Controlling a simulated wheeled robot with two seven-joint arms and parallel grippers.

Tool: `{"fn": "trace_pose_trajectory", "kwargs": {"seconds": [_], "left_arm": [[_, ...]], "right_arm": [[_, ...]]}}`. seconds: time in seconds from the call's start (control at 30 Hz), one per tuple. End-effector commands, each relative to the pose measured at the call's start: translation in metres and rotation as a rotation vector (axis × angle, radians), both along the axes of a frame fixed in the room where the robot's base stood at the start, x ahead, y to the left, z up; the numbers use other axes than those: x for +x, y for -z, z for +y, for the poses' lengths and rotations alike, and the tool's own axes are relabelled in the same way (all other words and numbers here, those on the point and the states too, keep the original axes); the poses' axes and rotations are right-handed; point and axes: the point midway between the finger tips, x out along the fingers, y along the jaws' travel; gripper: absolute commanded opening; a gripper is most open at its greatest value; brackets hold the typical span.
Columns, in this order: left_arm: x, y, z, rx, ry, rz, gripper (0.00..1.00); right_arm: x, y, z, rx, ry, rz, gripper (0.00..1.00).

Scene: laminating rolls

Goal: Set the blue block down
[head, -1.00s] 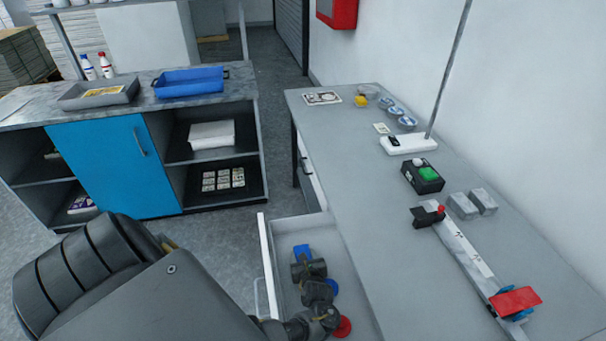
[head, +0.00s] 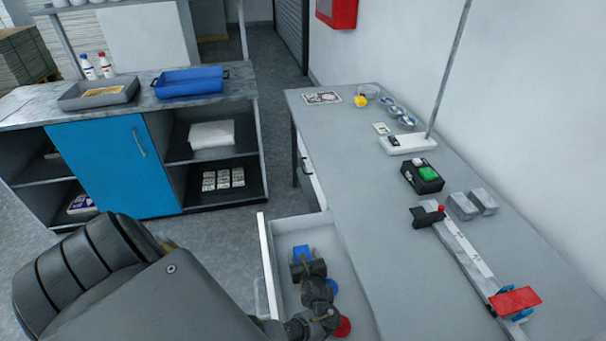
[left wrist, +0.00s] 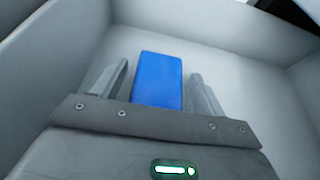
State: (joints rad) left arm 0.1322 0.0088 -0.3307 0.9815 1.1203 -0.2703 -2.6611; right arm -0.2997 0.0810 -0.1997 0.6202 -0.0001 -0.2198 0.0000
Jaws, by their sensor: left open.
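The blue block (head: 302,251) is in the open drawer (head: 264,250) under the right-hand table. In the left wrist view the block (left wrist: 157,80) lies on the drawer floor between the two fingers, with visible gaps on both sides. My left gripper (head: 308,268) reaches down into the drawer. In the left wrist view my left gripper (left wrist: 160,85) is open around the block. The lower end of the block is hidden behind the gripper body. My right gripper does not show in either view.
The drawer walls stand close around the gripper. The tabletop's middle is clear. A blue tray (head: 190,82) stands on the far counter.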

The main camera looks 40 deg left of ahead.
Motion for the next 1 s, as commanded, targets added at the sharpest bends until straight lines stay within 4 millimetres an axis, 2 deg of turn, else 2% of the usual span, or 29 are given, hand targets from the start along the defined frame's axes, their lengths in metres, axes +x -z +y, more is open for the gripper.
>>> {"fn": "trace_pose_trajectory", "kwargs": {"seconds": [0.5, 0.7, 1.0], "left_arm": [[-0.052, -0.038, -0.076, -0.004, 0.002, 0.002, 0.72], [-0.061, -0.044, -0.089, -0.001, 0.000, 0.002, 0.72], [-0.062, -0.045, -0.090, 0.000, 0.001, 0.002, 0.72]], "right_arm": [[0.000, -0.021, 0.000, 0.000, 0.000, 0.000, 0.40], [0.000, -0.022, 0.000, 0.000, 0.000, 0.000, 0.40], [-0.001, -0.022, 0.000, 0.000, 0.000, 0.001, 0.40]]}}
